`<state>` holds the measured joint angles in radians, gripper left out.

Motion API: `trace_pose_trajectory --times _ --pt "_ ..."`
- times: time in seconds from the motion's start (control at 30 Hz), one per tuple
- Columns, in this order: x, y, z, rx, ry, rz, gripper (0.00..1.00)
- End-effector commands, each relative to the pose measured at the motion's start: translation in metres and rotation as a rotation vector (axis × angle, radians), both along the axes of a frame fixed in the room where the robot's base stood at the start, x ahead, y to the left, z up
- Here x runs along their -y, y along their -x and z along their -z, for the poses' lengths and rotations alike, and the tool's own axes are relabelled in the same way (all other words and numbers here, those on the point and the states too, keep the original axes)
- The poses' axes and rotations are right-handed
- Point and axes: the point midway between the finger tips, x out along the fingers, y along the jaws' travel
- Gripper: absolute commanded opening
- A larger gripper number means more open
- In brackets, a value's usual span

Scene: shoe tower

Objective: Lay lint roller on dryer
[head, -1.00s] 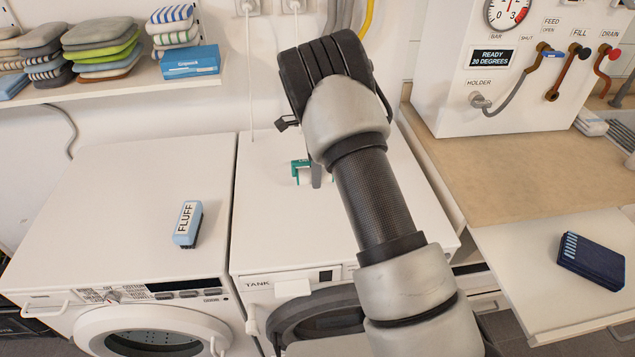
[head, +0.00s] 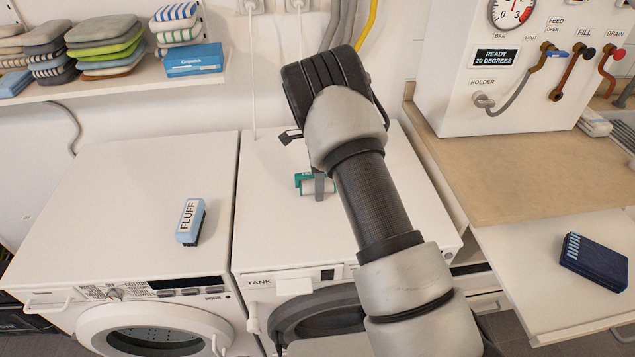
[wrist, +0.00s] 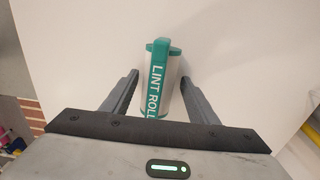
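The lint roller (head: 302,181), with green plastic and a white roll, is over the white top of the right-hand machine (head: 270,225), labelled TANK, and appears to lie on it. In the wrist view the lint roller (wrist: 160,75) shows its green strip with white lettering. My gripper (wrist: 160,82) has its fingers apart, one on each side of the roller, with a thin gap showing on the left. In the head view my gripper (head: 319,188) points down at the roller, and a grey finger hides part of it.
A blue-and-white FLUFF brush (head: 190,221) lies on the left machine (head: 100,200). A shelf (head: 110,88) with folded cloths and a blue box (head: 193,61) is behind. A control cabinet (head: 535,100) and a dark blue folded item (head: 593,262) are at right.

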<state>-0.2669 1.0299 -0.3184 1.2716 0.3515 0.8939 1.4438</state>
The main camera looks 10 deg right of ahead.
Motion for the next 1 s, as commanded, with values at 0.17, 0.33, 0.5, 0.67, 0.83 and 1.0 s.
trace_pose_trajectory --times 0.17,0.33,0.5,0.67,0.83,1.0 --pt "0.0 0.0 -0.002 0.0 0.0 0.0 0.54" --pt "0.0 -0.001 -0.017 0.004 0.0 0.0 0.54" --pt "0.0 -0.001 -0.053 0.005 -0.001 0.001 0.54" --pt "0.0 -0.001 -0.087 0.004 0.0 -0.001 0.54" --pt "0.0 -0.001 -0.112 0.002 -0.001 0.0 0.54" --pt "0.001 0.002 -0.13 0.007 -0.005 -0.012 0.54"
